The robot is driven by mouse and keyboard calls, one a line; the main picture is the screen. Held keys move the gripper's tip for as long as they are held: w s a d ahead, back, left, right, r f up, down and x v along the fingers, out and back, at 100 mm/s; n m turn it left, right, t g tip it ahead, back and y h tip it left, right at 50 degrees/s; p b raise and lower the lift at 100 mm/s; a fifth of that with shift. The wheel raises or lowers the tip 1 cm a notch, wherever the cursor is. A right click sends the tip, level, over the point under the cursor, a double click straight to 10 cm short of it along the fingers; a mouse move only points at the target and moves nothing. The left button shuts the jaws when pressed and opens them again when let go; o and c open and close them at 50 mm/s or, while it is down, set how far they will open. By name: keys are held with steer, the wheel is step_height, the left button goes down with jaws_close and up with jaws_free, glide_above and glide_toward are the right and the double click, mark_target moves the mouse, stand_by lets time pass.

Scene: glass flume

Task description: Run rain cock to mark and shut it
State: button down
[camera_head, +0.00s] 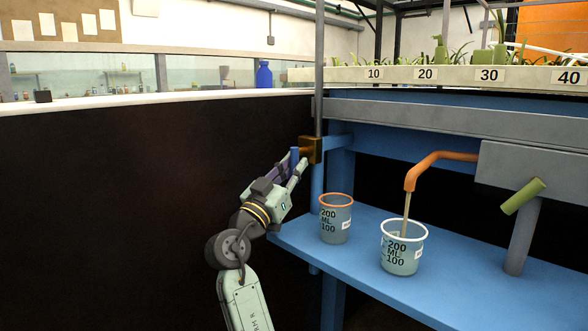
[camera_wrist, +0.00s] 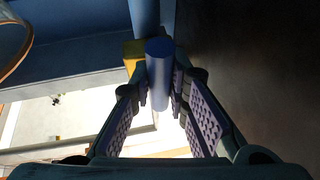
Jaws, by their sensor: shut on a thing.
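A cock with a brass body (camera_head: 311,149) and a blue lever (camera_head: 294,158) sits on a vertical grey pipe. My gripper (camera_head: 297,166) is shut on the blue lever, which also shows end-on between the fingers in the wrist view (camera_wrist: 159,70); part of the brass body (camera_wrist: 133,54) is behind it. A copper spout (camera_head: 426,165) lets a thin brownish stream fall into the white-rimmed beaker (camera_head: 404,262), marked 100 and 200 ML. The exact water level is hard to read. An orange-rimmed beaker (camera_head: 336,229) stands to its left, upright.
Both beakers stand on a blue shelf (camera_head: 440,301). A green lever (camera_head: 523,196) is on a grey pipe at the right. Above runs a planted trough with number tags (camera_head: 425,74). A dark panel (camera_head: 120,200) fills the left side. A blue bottle (camera_head: 264,75) stands behind.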

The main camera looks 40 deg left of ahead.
steer(key=c, duration=1.5)
jaws_free()
steer(key=shift+c, duration=0.2)
step_height(320, 180, up, 10)
steer(key=shift+r, duration=0.1)
